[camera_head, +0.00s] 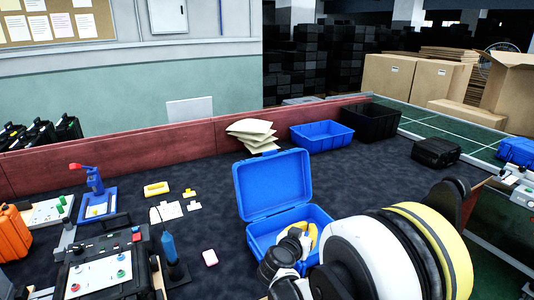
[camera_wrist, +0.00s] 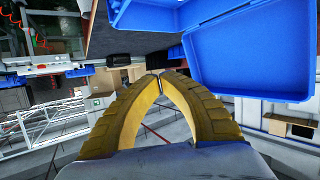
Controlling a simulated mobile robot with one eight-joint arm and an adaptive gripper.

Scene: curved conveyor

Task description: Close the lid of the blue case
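The blue case (camera_head: 262,232) stands open on the dark table, with its lid (camera_head: 271,186) raised and leaning slightly back from the hinge at the far side. My gripper (camera_head: 308,233) shows its yellow fingers over the case's right part in the head view; my arm hides the case's right front. In the wrist view, my gripper (camera_wrist: 160,74) has its two yellow fingers meeting at the tips, with nothing seen between them. The lid (camera_wrist: 250,58) fills the upper right there, apart from the fingers in the picture. Part of the case (camera_wrist: 150,14) shows at the top.
Behind the lid are folded tan sheets (camera_head: 252,133), a blue bin (camera_head: 322,136) and a black bin (camera_head: 370,122). A black case (camera_head: 436,152) lies farther right. The table left of the lid has free room.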

